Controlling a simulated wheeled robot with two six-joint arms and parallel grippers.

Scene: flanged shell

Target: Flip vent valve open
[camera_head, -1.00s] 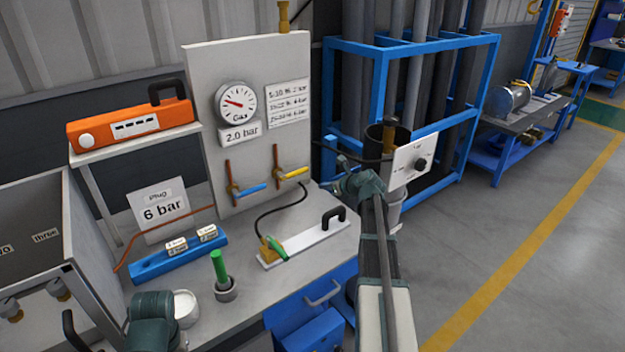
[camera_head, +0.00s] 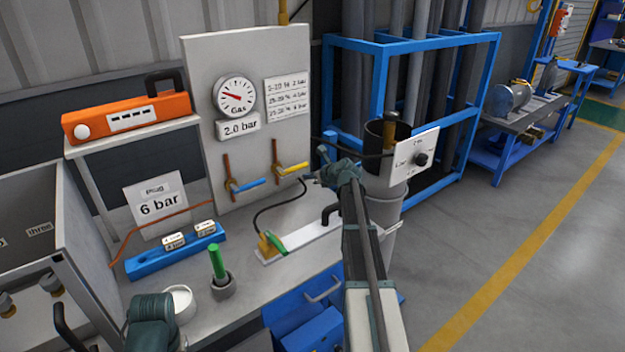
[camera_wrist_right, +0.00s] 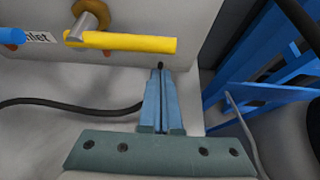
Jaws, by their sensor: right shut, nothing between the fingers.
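The yellow valve lever (camera_head: 292,169) is on the grey gas panel and lies roughly level, its free end pointing right. It fills the upper part of the right wrist view (camera_wrist_right: 125,42). A blue lever (camera_head: 248,185) is left of it; its tip and a partly cut label show in the wrist view (camera_wrist_right: 10,36). Which lever is the vent valve is not readable. My right gripper (camera_wrist_right: 160,70) is shut and empty, its fingertips just below the yellow lever near its free end, seemingly apart from it. My left gripper is out of view; only part of my left arm shows.
A gauge (camera_head: 235,96) with a "2.0 bar" label is above the levers. The bench below holds a white bar (camera_head: 300,241) with a black handle, a hose and a green-handled tool (camera_head: 217,262). A knob box (camera_head: 415,158) and blue rack (camera_head: 480,80) are on the right.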

